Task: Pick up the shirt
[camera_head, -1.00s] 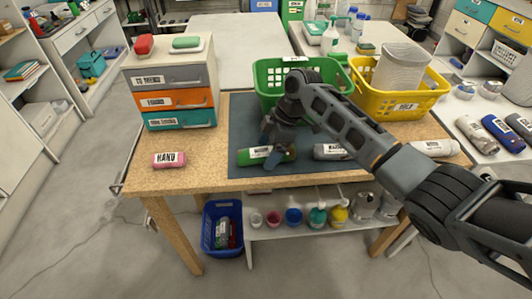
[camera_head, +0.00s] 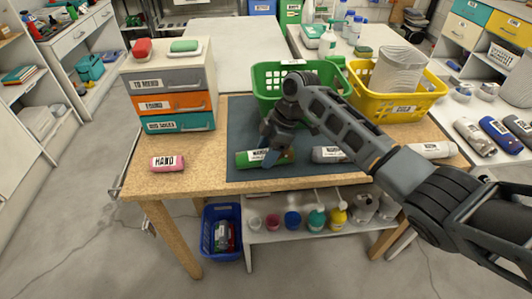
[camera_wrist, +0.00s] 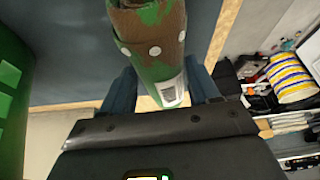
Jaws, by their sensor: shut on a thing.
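The shirt (camera_head: 247,159) is a rolled green and brown camouflage bundle with a white label, lying on the dark mat (camera_head: 250,115) of the workbench. In the wrist view the shirt (camera_wrist: 150,40) shows white buttons and a printed tag, and its near end sits between two blue fingers. My gripper (camera_head: 270,157) reaches down over the shirt's middle and is shut on it; the fingers also show in the wrist view (camera_wrist: 162,92). The shirt appears to be at mat level; I cannot tell any gap beneath it. The fingers hide part of its label.
A grey roll (camera_head: 328,154) lies just right of the shirt, under my arm. A green basket (camera_head: 268,88) and a yellow basket (camera_head: 420,107) stand behind. A pink roll (camera_head: 167,163) lies left, before the drawer unit (camera_head: 170,82). The mat's left part is clear.

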